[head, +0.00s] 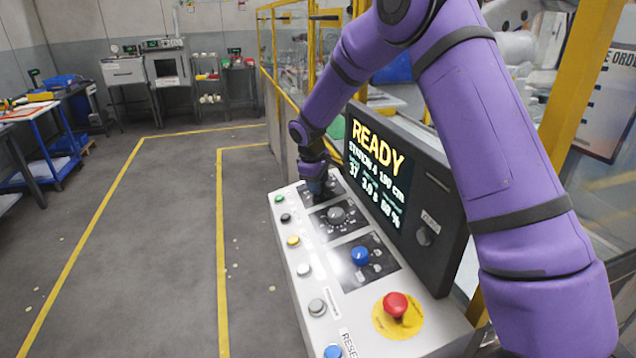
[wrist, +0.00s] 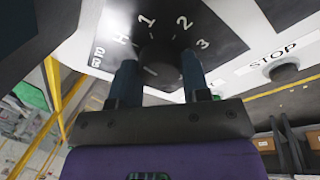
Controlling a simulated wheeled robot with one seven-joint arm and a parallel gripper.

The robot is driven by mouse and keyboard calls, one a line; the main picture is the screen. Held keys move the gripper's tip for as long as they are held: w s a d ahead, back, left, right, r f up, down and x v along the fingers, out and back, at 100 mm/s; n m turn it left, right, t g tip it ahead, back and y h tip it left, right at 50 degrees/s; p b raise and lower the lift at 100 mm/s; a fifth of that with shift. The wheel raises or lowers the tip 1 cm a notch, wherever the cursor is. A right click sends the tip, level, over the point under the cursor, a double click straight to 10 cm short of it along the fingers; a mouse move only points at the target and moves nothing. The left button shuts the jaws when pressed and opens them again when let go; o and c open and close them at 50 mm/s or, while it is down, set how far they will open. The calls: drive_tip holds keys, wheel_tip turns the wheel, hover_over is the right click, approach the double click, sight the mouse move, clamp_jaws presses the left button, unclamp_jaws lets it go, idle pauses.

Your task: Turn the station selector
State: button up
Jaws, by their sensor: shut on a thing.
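My gripper (head: 316,186) is at the far end of the control console (head: 407,345), pointing down at the panel. In the wrist view, a dark round knob (wrist: 160,56), which appears to be the station selector, sits on a dark plate marked with H, 1, 2 and 3. The two fingers of my gripper (wrist: 158,80) are on either side of this knob and shut on it. In the head view my gripper mostly hides the knob. The knob's exact pointing direction is hard to tell.
A red mushroom button (head: 396,304) stands at the near end. Several small buttons line the left edge. The display (head: 375,172) rises on the right, reading READY. Floor at left is open.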

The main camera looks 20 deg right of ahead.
sight(312, 197)
drive_tip(key=shift+n, duration=0.4)
drive_tip(key=o, duration=0.9)
drive_tip(key=shift+o, duration=0.2)
drive_tip(key=shift+r, duration=0.1)
drive_tip(key=v, duration=1)
drive_tip(key=shift+r, duration=0.35)
drive_tip(key=shift+s+a, duration=0.1)
drive_tip(key=shift+a, duration=0.05)
